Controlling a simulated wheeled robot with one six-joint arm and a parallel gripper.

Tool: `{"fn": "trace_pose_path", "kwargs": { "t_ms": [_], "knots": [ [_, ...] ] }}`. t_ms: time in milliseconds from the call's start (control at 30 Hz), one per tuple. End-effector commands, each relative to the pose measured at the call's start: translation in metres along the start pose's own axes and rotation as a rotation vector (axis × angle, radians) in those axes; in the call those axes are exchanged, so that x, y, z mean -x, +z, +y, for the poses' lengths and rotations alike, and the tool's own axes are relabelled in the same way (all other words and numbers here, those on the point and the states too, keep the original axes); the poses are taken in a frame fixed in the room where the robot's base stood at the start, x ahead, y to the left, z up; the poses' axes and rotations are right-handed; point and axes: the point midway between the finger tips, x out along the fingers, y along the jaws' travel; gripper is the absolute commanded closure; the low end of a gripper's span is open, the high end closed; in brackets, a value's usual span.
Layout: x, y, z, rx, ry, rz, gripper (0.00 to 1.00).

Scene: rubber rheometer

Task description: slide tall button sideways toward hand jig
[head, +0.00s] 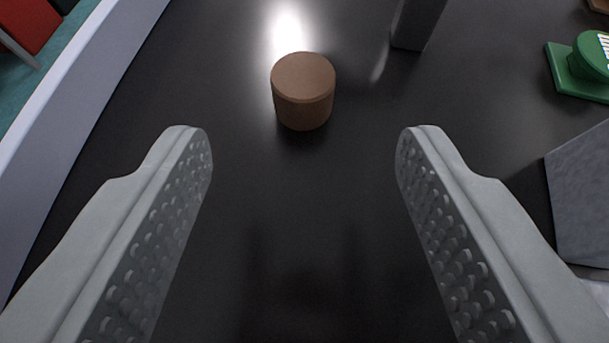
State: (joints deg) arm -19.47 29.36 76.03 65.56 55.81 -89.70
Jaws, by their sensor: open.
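A brown cylinder (303,92), which I take to be the tall button, stands upright on the dark glossy tabletop (300,210). It is just beyond the fingertips, left of the picture's middle at the top. My gripper (305,140) is open and empty, with one finger on each side of the picture. The cylinder lies ahead of the gap between the fingers and touches neither. A green object (585,68) with a flat base and a rounded top stands at the upper right, cut by the picture edge. I cannot tell for sure whether it is the hand jig.
A grey post (416,22) stands behind and right of the cylinder. A grey block (585,195) is at the right edge, beside my right finger. A pale raised edge (75,115) bounds the table on the left, with something red (30,22) beyond. The tabletop around the cylinder is clear.

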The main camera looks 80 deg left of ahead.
Motion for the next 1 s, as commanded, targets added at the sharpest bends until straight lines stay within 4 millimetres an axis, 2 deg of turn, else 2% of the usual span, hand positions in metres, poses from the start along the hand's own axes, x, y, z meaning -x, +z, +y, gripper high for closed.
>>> {"fn": "trace_pose_path", "kwargs": {
  "t_ms": [33,200,400,633,1000],
  "knots": [
    [0.012,0.0,0.0,0.0,0.001,0.0,0.45],
    [0.045,0.0,0.001,0.0,0.002,0.0,0.45],
    [0.076,0.001,0.0,0.0,0.0,-0.001,0.45],
    [0.092,0.001,0.0,0.0,0.0,0.0,0.45],
    [0.093,0.001,0.0,0.0,-0.001,-0.001,0.45]
  ]
}}
